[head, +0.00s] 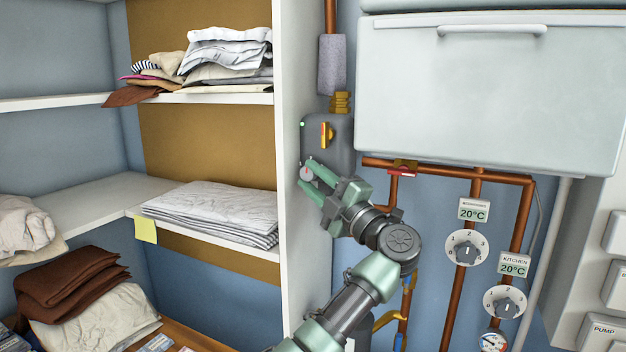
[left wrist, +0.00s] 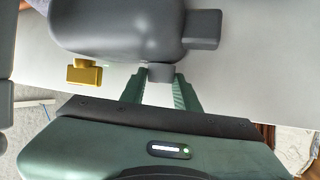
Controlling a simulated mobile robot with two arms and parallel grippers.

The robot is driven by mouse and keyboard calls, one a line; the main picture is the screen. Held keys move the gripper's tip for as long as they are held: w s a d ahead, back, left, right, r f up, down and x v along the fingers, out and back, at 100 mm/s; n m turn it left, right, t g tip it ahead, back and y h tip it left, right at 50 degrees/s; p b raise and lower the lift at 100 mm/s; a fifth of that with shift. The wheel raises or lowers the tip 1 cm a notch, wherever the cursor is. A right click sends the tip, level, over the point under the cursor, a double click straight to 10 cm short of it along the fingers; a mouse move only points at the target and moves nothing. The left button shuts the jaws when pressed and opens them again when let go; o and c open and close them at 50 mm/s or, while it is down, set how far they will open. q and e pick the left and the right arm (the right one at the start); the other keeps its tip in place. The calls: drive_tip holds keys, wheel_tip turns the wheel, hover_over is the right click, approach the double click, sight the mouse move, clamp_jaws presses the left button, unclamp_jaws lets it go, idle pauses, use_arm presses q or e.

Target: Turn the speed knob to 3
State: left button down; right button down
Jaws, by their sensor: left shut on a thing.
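A dark grey control box (head: 341,142) is mounted beside the white shelf panel. In the left wrist view the grey knob (left wrist: 160,72) shows between the fingertips of my left gripper (left wrist: 160,84). The knob's scale is hidden or too small to read, so I cannot tell its setting. My right gripper is not in view.
Above the knob is a yellow and red switch (head: 327,135). Copper pipes (head: 470,205) run to the right. Two numbered wall dials, an upper one (head: 466,249) and a lower one (head: 504,303), hang under 20°C displays. Shelves with folded linen (head: 215,205) stand left.

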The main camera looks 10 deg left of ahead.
use_arm(q)
drive_tip(key=shift+f+m+t+y+b, duration=0.3)
drive_tip(key=shift+m+t+y+b, duration=0.1)
drive_tip(key=shift+t, duration=0.2)
drive_tip(key=shift+r, duration=0.1)
drive_tip(key=c, duration=1)
unclamp_jaws()
drive_tip(key=shift+c, duration=0.2)
drive_tip(key=shift+r, duration=0.2)
